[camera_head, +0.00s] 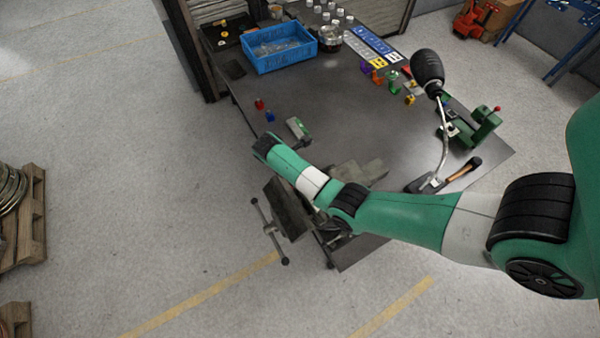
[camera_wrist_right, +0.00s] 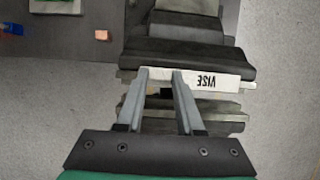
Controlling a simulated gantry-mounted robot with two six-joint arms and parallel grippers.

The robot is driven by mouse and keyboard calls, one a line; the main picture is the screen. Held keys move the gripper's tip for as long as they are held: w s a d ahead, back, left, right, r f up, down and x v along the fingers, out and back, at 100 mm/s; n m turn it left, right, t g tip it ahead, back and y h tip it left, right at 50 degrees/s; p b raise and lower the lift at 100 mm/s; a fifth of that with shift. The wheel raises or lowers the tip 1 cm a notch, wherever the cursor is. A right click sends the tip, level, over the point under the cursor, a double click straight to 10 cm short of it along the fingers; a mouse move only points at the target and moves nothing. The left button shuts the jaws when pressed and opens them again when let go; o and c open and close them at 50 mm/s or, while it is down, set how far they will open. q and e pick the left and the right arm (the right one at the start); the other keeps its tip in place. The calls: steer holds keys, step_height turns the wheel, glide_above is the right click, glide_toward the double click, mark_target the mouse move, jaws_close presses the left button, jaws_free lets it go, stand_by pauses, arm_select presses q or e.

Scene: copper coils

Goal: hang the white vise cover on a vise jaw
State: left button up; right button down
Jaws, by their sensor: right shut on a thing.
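The white vise cover (camera_wrist_right: 213,80) is a narrow strip marked VISE, which reads upside down in the right wrist view. My right gripper (camera_wrist_right: 161,74) is shut on its left part. The cover lies along the lower edge of a dark vise jaw (camera_wrist_right: 185,60). I cannot tell whether it hangs on the jaw or is only held against it. Another grey part of the vise (camera_wrist_right: 215,111) shows below the cover. My left gripper is not in view.
The table (camera_head: 330,110) holds a blue bin (camera_head: 279,54) at the back and a lamp (camera_head: 428,70) at the right. A green-and-white item (camera_head: 298,128) and red and blue small blocks (camera_head: 269,116) lie behind the vise. The table's middle is mostly clear.

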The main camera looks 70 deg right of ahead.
steer(key=shift+f, duration=0.1)
steer(key=shift+c, duration=2.3)
jaws_free()
